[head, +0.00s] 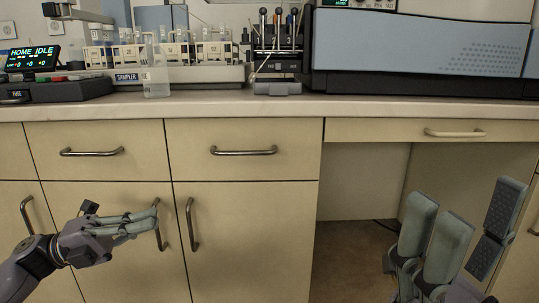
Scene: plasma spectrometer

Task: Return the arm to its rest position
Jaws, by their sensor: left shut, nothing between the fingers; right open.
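My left gripper (142,222) is at the lower left, in front of the cabinet doors and below the counter. Its fingers are closed together, point right and hold nothing. From this view I cannot tell whether its fingertips touch the door handle (192,225) or stand apart from it. My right gripper (462,225) is at the lower right, fingers pointing up and spread apart, with nothing between them. It stands below the counter's front edge, before the open knee space.
The counter (300,106) runs across the view. On it stand a sampler (210,75) with tube racks, a clear container (155,80), a control box (60,88) reading "HOME IDLE", a pipette stand (277,60) and a large instrument (430,50). Drawer handles (243,151) stick out below.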

